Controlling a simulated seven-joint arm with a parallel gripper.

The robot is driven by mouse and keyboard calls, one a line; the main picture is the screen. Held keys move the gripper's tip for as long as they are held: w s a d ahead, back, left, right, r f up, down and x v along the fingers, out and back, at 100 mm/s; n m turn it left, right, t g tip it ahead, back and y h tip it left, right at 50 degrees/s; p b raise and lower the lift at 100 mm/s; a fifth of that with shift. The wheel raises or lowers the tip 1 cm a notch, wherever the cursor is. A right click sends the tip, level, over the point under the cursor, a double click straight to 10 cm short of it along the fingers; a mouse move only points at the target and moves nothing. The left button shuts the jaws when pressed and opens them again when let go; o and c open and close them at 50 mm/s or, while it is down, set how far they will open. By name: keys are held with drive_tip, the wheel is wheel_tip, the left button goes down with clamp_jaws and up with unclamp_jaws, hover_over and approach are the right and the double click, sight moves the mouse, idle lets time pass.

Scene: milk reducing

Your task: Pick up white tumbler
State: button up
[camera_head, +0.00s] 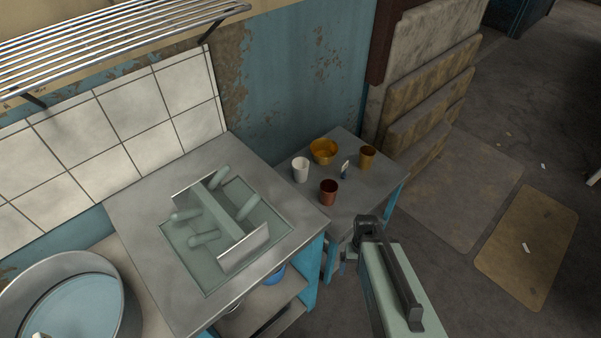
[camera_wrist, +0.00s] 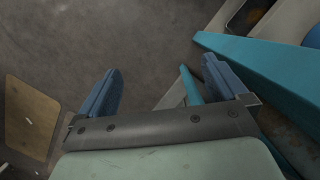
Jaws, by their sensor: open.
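The white tumbler (camera_head: 300,170) stands upright on the small grey side table (camera_head: 360,208), near its left edge in the head view. My gripper (camera_head: 350,256) is in front of that table, apart from the tumbler, and looks lower than the tabletop. In the wrist view my gripper (camera_wrist: 158,88) has its two blue fingers spread wide with nothing between them. The wrist view shows floor and blue table framework, and the tumbler is not in it.
A metal counter (camera_head: 150,215) adjoins on the left. Open floor (camera_head: 450,290) lies to the right.

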drive_tip(key=w+a+r+m+t, duration=0.1)
drive_tip(key=w+r, duration=0.2)
drive_tip(key=w, duration=0.2)
drive_tip(key=w+r+t, duration=0.1)
drive_tip(key=w+r, duration=0.3)
drive_tip(key=w, duration=0.2)
drive_tip(key=w+a+r+m, duration=0.35)
drive_tip(key=w+a, duration=0.25)
drive_tip(key=w, duration=0.4)
drive_tip(key=w+a+r+m, duration=0.35)
drive_tip(key=w+a, duration=0.35)
drive_tip(key=w, duration=0.3)
drive_tip(key=w+a+r+m, duration=0.35)
drive_tip(key=w+a, duration=0.25)
drive_tip(key=w, duration=0.4)
approach(300, 167)
drive_tip(key=s+f, duration=0.2)
drive_tip(key=s, duration=0.1)
drive_tip(key=shift+t, duration=0.4)
drive_tip(key=shift+s+d+f, duration=0.1)
drive_tip(key=shift+f, duration=1.1)
drive_tip(key=shift+s+d+f, duration=0.1)
drive_tip(key=shift+s+f, duration=0.05)
drive_tip(key=shift+f, duration=1.1)
drive_tip(key=c, duration=1.1)
